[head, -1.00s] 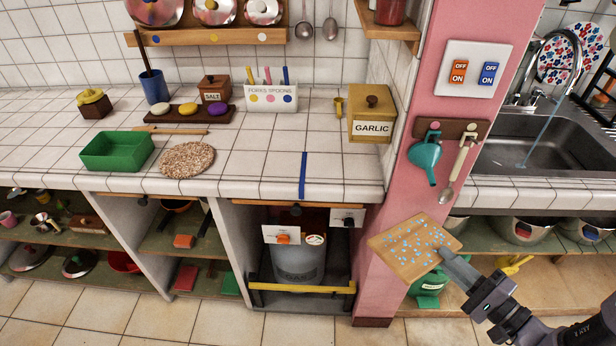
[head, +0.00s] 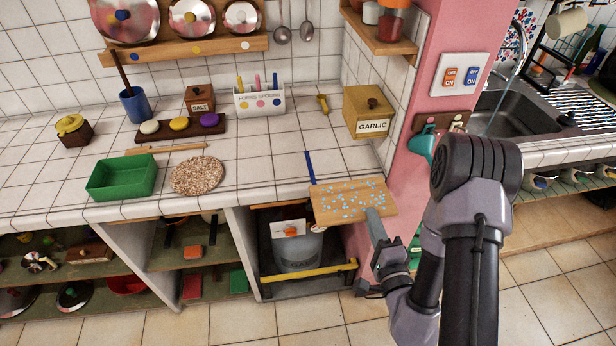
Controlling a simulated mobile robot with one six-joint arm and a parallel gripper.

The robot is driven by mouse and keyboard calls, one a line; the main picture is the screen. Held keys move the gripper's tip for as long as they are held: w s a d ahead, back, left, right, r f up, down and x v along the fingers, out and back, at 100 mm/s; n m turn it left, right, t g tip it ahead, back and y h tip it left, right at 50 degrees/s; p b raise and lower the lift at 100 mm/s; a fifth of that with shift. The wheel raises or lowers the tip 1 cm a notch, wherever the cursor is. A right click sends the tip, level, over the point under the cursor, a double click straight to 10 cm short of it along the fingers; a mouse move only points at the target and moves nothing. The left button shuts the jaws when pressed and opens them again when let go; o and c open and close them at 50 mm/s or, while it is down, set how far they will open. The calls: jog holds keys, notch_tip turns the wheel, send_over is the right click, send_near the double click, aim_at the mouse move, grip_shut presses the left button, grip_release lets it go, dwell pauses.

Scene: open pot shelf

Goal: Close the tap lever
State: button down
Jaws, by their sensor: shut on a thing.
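The tap (head: 522,40) shows only in part at the upper right, beside the pink pillar. A thin blue stream of water (head: 497,100) falls from it into the sink (head: 518,120). I cannot make out the tap lever. My gripper (head: 378,232) is shut on a wooden board (head: 352,203) with many light blue spots on it. It holds the board in front of the counter's front edge, left of the pillar and well away from the tap.
The pink pillar (head: 455,30), with switches (head: 461,76) and a hook rack, stands between the tiled counter (head: 255,155) and the sink. A garlic box (head: 370,110), green tray (head: 121,177) and round mat (head: 197,175) stand on the counter. Floor is free below right.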

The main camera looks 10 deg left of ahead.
aim_at(326, 190)
jog(key=p, duration=0.2)
jog(key=w+a+r+p, duration=0.1)
jog(key=p, duration=0.2)
jog(key=shift+w+a+r, duration=0.1)
jog(key=shift+w+a, duration=0.05)
jog(key=shift+a, duration=0.15)
jog(key=w+a+f, duration=0.1)
jog(key=w+a, duration=0.1)
jog(key=a, duration=0.1)
jog(key=w+a, duration=0.3)
jog(key=w+a+f, duration=0.1)
jog(key=w+a, duration=0.2)
jog(key=a, duration=0.1)
jog(key=shift+w+f+p, duration=0.25)
jog(key=shift+f+p, duration=0.1)
jog(key=shift+w+a+f, duration=0.15)
jog(key=shift+w+a, duration=0.1)
notch_tip(326, 190, down, 4)
jog(key=shift+r+b, duration=0.25)
jog(key=shift+b, duration=0.6)
jog(key=c, duration=1.5)
grip_release()
jog(key=shift+o, duration=0.2)
